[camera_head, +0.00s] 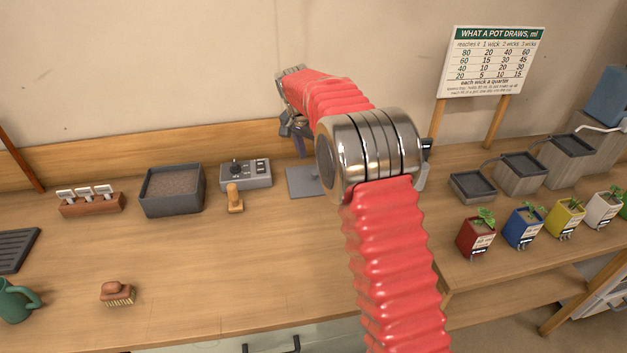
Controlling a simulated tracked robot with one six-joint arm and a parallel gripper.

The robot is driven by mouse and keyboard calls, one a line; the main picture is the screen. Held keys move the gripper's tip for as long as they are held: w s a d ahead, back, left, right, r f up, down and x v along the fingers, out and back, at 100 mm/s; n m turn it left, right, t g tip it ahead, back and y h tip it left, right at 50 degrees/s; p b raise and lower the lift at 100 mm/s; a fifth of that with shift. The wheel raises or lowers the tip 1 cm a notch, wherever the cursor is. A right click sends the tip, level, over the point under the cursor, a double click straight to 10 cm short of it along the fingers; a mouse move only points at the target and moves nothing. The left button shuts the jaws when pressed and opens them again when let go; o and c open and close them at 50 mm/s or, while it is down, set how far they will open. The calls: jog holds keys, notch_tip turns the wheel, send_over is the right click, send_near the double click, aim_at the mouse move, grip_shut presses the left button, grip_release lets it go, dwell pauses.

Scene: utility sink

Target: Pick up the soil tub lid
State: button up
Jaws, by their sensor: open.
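A flat grey square plate, which looks like the soil tub lid (303,183), lies on the wooden bench near the back wall. Its right part is hidden behind my arm. The dark grey soil tub (172,205) stands to its left, uncovered, with brown soil inside. My gripper (297,146) hangs above the back of the lid, pointing down, apart from it as far as I can see. It is open and looks empty; it is small and partly hidden by my red-sleeved arm.
A grey control box (246,174) and a small wooden stamp-like object (235,200) stand between tub and lid. A brush (117,293), a green mug (14,300) and a ridged black tray (15,250) are at left. Coloured pots (522,229) stand at right. The front middle bench is clear.

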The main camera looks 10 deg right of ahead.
aim_at(314, 172)
jog(key=shift+x, duration=1.3)
jog(key=shift+a+x, duration=0.1)
jog(key=shift+x, duration=1.2)
jog(key=shift+a+x, duration=0.15)
jog(key=shift+x, duration=1.15)
jog(key=shift+c, duration=0.3)
grip_shut()
